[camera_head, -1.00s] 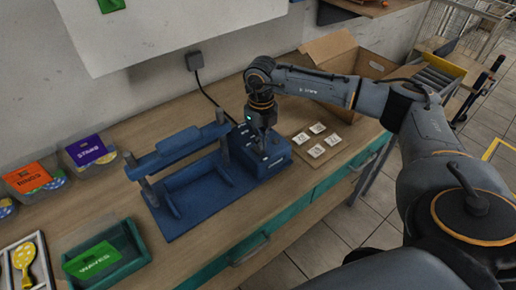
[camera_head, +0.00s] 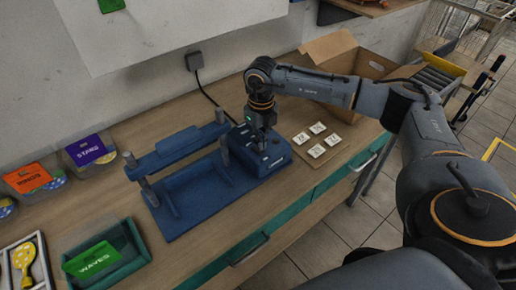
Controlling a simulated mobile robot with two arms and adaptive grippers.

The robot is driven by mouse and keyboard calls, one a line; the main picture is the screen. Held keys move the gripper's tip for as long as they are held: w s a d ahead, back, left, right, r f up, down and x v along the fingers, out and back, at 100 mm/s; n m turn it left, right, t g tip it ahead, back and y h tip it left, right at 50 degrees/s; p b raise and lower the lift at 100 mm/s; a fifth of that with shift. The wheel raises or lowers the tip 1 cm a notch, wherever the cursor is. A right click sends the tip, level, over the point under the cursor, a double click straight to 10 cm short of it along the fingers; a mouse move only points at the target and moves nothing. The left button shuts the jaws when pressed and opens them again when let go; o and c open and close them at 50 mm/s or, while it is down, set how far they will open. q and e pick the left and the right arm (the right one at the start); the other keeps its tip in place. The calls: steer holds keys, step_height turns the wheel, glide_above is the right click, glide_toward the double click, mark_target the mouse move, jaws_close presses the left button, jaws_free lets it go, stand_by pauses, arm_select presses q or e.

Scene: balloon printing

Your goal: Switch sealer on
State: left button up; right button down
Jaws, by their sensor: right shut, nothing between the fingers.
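The blue sealer (camera_head: 187,189) stands on the wooden worktable, with a raised bar across its left part and a control box (camera_head: 272,161) at its right end. A black cord runs from it to a wall plug (camera_head: 194,61). My right gripper (camera_head: 263,150) is shut and points down at the top of the control box. Its fingertips are at or just above the box; I cannot tell if they touch. The switch is too small or hidden by the gripper to make out. My left gripper is not in view.
Several small white cards (camera_head: 317,141) lie on a board right of the sealer. An open cardboard box (camera_head: 345,50) stands behind. A green bin (camera_head: 127,262) labelled WAVES and bins labelled RINGS (camera_head: 27,178) and STARS (camera_head: 86,149) are at the left.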

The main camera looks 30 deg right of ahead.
steer(key=shift+s+f+b, duration=0.1)
steer(key=shift+f+b, duration=0.7)
steer(key=shift+f, duration=0.3)
stand_by(0.3)
steer(key=shift+r, duration=0.1)
steer(key=shift+r+p, duration=0.55)
steer(key=shift+r, duration=0.15)
steer(key=shift+r+p, duration=1.6)
steer(key=shift+r, duration=1.15)
